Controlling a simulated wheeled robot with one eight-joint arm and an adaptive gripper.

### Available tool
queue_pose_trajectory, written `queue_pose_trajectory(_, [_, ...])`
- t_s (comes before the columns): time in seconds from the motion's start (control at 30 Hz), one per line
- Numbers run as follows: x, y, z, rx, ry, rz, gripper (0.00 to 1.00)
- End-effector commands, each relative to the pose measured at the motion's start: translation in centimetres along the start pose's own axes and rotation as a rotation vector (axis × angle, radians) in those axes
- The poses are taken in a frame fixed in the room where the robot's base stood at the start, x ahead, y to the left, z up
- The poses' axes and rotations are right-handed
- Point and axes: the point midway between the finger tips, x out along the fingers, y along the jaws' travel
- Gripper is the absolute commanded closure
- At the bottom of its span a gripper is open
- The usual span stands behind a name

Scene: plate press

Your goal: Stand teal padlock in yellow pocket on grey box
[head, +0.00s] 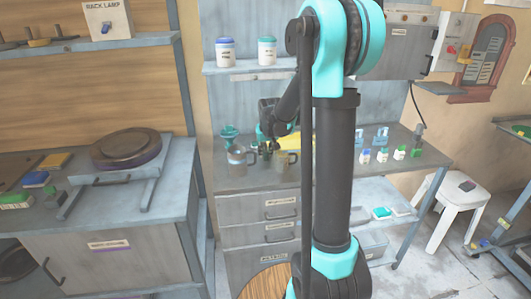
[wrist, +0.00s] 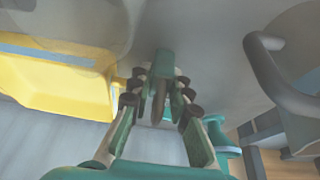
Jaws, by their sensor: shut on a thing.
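My gripper (head: 267,148) is low over the grey bench, between two grey mugs. In the wrist view its fingers (wrist: 160,90) are closed about a narrow teal piece (wrist: 163,62), which appears to be the teal padlock; the fingers hide part of it. A yellow part (wrist: 55,85) with a raised edge lies left of the fingers in the wrist view, apart from them. Yellow (head: 295,142) also shows behind the gripper in the head view, partly hidden by my arm. I cannot make out the pocket's opening or the grey box clearly.
One grey mug (head: 237,164) stands left of my gripper and another (head: 284,166) right. A mug (wrist: 285,60) is close on the right in the wrist view. A teal object (head: 229,134) stands behind the left mug.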

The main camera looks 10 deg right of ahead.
Motion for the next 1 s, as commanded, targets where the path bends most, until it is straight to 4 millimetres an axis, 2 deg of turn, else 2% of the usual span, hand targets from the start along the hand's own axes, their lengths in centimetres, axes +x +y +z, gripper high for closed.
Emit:
queue_pose_trajectory(0.17, [0.2,0.0,0.1,0.000,0.000,0.000,1.00])
queue_pose_trajectory(0.2, [0.2,0.0,0.1,0.000,0.000,0.000,0.81])
queue_pose_trajectory(0.27, [0.2,0.0,0.1,0.000,0.000,0.000,0.73])
queue_pose_trajectory(0.67, [-0.3,0.0,0.0,0.000,0.000,0.000,0.73])
queue_pose_trajectory(0.87, [-2.9,0.0,0.0,0.000,0.000,0.000,0.73])
queue_pose_trajectory(1.0, [-5.6,0.0,0.0,0.000,0.000,0.000,0.73])
